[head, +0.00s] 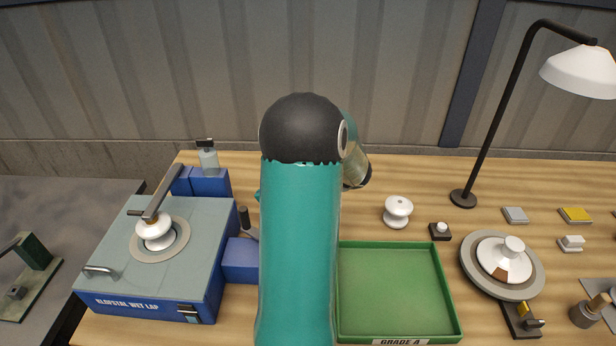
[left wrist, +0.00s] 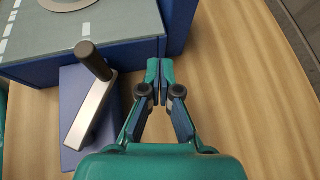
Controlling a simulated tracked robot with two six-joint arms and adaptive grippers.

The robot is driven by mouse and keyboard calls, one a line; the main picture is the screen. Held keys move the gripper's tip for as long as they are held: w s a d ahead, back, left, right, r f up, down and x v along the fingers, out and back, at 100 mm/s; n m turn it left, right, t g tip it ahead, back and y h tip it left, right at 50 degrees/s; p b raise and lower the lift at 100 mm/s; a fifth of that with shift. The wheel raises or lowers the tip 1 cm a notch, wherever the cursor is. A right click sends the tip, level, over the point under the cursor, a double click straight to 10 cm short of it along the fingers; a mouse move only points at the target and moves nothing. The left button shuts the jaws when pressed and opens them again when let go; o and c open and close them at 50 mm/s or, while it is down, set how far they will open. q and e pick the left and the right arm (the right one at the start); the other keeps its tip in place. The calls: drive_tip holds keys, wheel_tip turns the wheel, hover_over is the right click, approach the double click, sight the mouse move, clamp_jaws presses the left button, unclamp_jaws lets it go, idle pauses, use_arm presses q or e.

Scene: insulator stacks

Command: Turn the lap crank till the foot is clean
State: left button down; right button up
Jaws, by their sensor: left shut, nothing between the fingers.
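The blue wet lap (head: 150,303) stands at the left, with a grey top and a round lap plate (head: 178,248). A white insulator (head: 154,236) sits on the plate under a grey holding arm (head: 163,192); its foot is hidden. The lap crank (left wrist: 90,115) has a silver arm and an upright dark knob, above a blue block at the lap's side. Its knob (head: 244,214) also shows in the head view. My left gripper (left wrist: 153,82) is shut and empty, beside the crank and apart from its knob. In the head view, my arm hides most of this gripper.
A green tray (head: 452,300), empty where visible, stands right of my arm. Behind it is a loose white insulator (head: 398,211). A round turntable (head: 537,279) holds a white and brown piece. A black lamp (head: 485,140) stands at the back right.

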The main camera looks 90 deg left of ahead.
use_arm(q)
drive_tip(key=w+a+r, duration=0.5)
drive_tip(key=a, duration=0.4)
drive_tip(key=shift+a+b, duration=0.2)
drive_tip(key=shift+b, duration=0.25)
idle(0.3)
